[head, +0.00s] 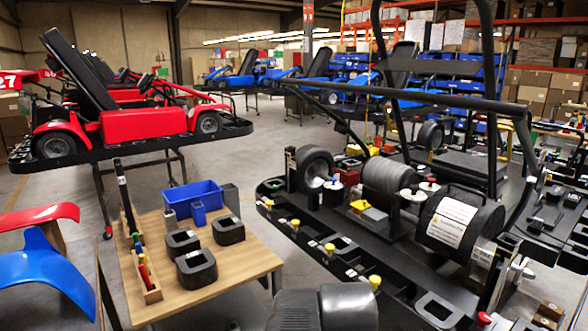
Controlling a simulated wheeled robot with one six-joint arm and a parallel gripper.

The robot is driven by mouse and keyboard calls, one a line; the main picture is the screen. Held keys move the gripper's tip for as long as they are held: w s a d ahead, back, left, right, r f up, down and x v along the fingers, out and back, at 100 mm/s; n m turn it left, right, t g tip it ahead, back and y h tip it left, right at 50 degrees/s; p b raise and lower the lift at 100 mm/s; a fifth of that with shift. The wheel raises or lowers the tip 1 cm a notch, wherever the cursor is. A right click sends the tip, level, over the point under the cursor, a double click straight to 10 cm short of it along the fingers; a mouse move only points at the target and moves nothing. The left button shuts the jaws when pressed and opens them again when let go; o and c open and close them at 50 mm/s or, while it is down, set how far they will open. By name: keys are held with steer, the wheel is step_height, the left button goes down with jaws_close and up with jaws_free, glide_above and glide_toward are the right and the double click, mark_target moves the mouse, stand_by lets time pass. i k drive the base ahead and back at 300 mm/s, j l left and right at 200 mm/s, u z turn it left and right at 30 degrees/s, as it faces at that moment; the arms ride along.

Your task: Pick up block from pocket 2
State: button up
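No pocket number is readable, so I cannot tell which is pocket 2. Three black rounded blocks with recessed tops lie on the wooden table: a left one (183,242), a right one (228,230) and a front one (196,269). A small grey block (169,219) stands by the blue bin. The black kart deck on the right has pocket-like openings, one near its middle edge (343,245) and a larger one at the front (440,309). My gripper is not visible. A dark rounded shape at the bottom centre hides part of the floor and deck edge.
The wooden table (240,272) also holds a blue bin (193,196), a blue cup (198,214) and a wooden tool rack (146,282). Yellow knobs (375,281) line the deck; wheels and a roll bar rise above it. A red kart (145,122) stands behind left.

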mark_target(347, 249)
steer(key=k+u, duration=0.1)
steer(key=i+l+u, duration=0.1)
steer(key=i, duration=0.4)
steer(key=i+l+u, duration=0.1)
steer(key=i+l, duration=0.25)
steer(key=i, duration=0.15)
steer(key=i+l+u, duration=0.15)
steer(key=i, duration=0.3)
steer(key=l, duration=0.1)
